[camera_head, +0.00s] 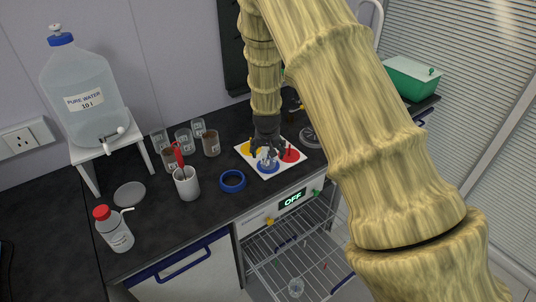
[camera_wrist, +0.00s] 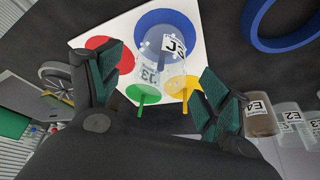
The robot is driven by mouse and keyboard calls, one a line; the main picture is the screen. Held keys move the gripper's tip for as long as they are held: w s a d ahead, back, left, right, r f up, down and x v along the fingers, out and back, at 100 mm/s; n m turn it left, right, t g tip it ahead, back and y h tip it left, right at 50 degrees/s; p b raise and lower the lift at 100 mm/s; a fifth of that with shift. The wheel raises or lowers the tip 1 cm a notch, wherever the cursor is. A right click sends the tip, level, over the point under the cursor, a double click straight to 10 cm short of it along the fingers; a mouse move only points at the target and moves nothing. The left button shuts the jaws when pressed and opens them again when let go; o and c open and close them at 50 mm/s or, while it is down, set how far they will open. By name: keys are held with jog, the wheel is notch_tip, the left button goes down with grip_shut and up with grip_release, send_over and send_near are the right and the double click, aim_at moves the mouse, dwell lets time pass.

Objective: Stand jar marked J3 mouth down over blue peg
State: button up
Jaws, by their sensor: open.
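The clear jar marked J3 (camera_wrist: 152,72) stands at the blue disc (camera_wrist: 185,25) of a white board (camera_wrist: 112,30). In the head view the jar (camera_head: 267,156) is small and partly covered by my gripper. Any blue peg is hidden or too small to make out, and I cannot tell for sure which way the mouth faces. Green (camera_wrist: 142,92) and yellow (camera_wrist: 184,84) discs with pegs lie nearer me, and a red disc (camera_wrist: 108,50) is at left. My gripper (camera_wrist: 160,82) is open, with its dark green pads apart on either side of the jar; it also shows in the head view (camera_head: 267,150).
A blue ring (camera_head: 232,181) lies left of the board. Several jars stand further left, including brown-filled E4 (camera_wrist: 260,115). A white cup (camera_head: 187,186) with a red tool, a red-capped bottle (camera_head: 114,232) and a handwheel (camera_head: 310,136) are on the dark bench.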

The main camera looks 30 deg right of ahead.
jog(key=v, duration=0.9)
jog(key=shift+a+f, duration=0.1)
